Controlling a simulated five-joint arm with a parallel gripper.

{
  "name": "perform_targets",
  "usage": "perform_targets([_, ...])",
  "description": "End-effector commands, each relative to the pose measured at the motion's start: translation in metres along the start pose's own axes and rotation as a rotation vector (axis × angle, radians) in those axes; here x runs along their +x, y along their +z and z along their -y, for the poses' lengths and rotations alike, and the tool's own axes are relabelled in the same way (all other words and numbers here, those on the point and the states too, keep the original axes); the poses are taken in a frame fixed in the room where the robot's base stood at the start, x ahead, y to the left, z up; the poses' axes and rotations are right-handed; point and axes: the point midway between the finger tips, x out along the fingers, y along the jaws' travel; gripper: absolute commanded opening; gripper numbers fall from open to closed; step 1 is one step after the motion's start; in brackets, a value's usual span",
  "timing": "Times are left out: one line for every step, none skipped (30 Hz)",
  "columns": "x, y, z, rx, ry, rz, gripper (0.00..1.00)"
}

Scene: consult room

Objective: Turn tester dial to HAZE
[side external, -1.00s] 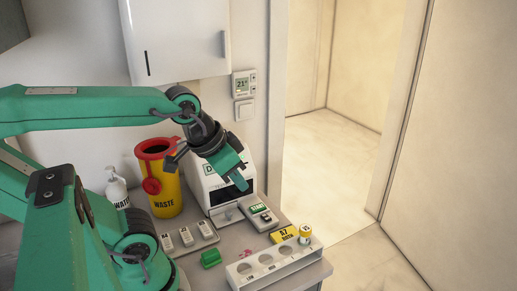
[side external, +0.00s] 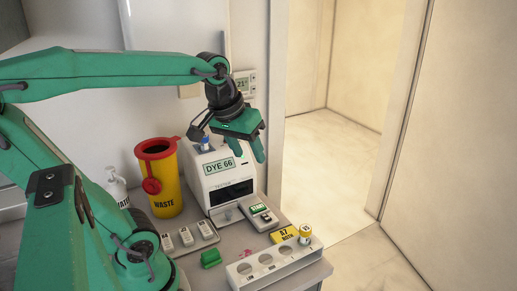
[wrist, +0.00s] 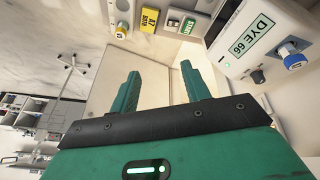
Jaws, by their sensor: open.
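The white tester (side external: 225,182) stands on the counter with its label DYE 66 facing out; it also fills the upper right of the wrist view (wrist: 232,60). A small dark knob (wrist: 257,76) shows on it near the label. The knob's marks are too small to read. A blue cap in a pale socket (wrist: 293,57) sits beside it; the blue part also shows on top of the tester in the side view (side external: 205,143). My gripper (side external: 257,152) is open and empty, above the tester's right side. Its two fingers stand apart in the wrist view (wrist: 160,72), clear of the knob.
A yellow waste bin with a red rim (side external: 165,185) stands left of the tester. A START button box (side external: 260,215), a yellow card (side external: 283,234), a vial (side external: 305,234), a white rack (side external: 240,275) and a green block (side external: 211,258) lie in front. Air right of the tester is free.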

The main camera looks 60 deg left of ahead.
Motion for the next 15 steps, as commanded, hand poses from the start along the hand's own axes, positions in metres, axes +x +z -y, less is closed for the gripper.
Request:
perform_targets([0.0,-0.013,0.006,-0.07,-0.017,0.016,0.47])
perform_targets([0.0,-0.02,0.009,-0.114,-0.026,0.024,0.47])
perform_targets([0.0,-0.029,0.014,-0.17,-0.039,0.036,0.47])
perform_targets([0.001,-0.035,0.018,-0.212,-0.048,0.044,0.47])
perform_targets([0.001,-0.042,0.022,-0.256,-0.057,0.052,0.47])
perform_targets([0.002,-0.05,0.027,-0.312,-0.069,0.061,0.47])
perform_targets([0.002,-0.057,0.032,-0.355,-0.079,0.068,0.47])
perform_targets([0.003,-0.063,0.036,-0.397,-0.088,0.076,0.47])
perform_targets([0.004,-0.072,0.043,-0.454,-0.101,0.085,0.47])
perform_targets([0.005,-0.077,0.048,-0.497,-0.111,0.093,0.47])
perform_targets([0.006,-0.084,0.053,-0.538,-0.12,0.099,0.47])
perform_targets([0.007,-0.091,0.06,-0.596,-0.133,0.107,0.47])
perform_targets([0.009,-0.097,0.066,-0.638,-0.143,0.114,0.47])
perform_targets([0.01,-0.103,0.072,-0.681,-0.153,0.12,0.47])
perform_targets([0.012,-0.11,0.081,-0.738,-0.167,0.129,0.47])
